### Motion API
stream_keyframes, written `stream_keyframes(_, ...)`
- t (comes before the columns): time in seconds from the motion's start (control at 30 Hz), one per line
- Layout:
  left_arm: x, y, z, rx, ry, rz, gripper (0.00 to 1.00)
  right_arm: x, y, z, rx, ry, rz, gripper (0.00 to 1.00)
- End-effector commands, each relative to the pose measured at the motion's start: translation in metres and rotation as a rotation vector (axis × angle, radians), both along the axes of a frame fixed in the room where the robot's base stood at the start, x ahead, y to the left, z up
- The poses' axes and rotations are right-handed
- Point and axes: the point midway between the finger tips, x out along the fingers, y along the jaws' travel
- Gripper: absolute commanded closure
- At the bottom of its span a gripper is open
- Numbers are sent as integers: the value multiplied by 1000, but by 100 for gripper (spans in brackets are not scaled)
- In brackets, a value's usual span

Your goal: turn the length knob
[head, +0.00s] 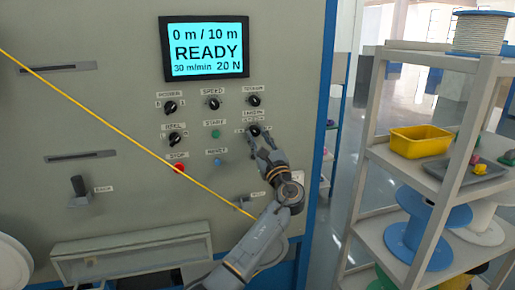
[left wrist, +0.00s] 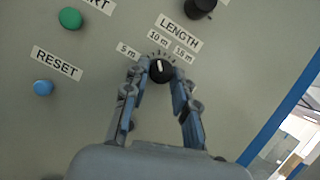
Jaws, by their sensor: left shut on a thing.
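The length knob (left wrist: 160,70) is a round black knob with a white pointer line. It sits below a LENGTH label with marks 5 m, 10 m and 15 m, and its pointer is up, near 10 m. In the head view the knob (head: 254,130) is at the right of the panel, partly covered by my gripper. My left gripper (left wrist: 160,74) has a finger on each side of the knob and is shut on it; it also shows in the head view (head: 262,144). The screen (head: 205,48) reads 0 m / 10 m, READY, 30 m/min, 20 N. My right gripper is not in view.
A green start button (head: 216,134), a blue reset button (head: 218,161) and a red stop button (head: 180,168) are left of the gripper. A tension knob (head: 254,99) is above. A yellow cable (head: 130,136) crosses the panel. A shelf (head: 400,185) stands at right.

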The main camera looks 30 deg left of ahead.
Motion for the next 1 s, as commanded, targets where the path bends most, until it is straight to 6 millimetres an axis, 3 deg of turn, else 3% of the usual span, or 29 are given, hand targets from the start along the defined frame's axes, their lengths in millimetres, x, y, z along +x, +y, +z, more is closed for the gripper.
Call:
stream_keyframes(0.03, 1, -1, -7, -31, -38, 1, 100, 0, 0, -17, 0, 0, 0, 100)
stream_keyframes(0.1, 1, -2, -6, -74, -88, -1, 100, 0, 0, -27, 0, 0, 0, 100)
stream_keyframes(0.4, 3, -3, -2, -257, -302, -1, 100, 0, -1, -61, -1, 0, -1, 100)
stream_keyframes(1.0, 5, -5, 4, -489, -570, 0, 100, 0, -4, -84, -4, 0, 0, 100)
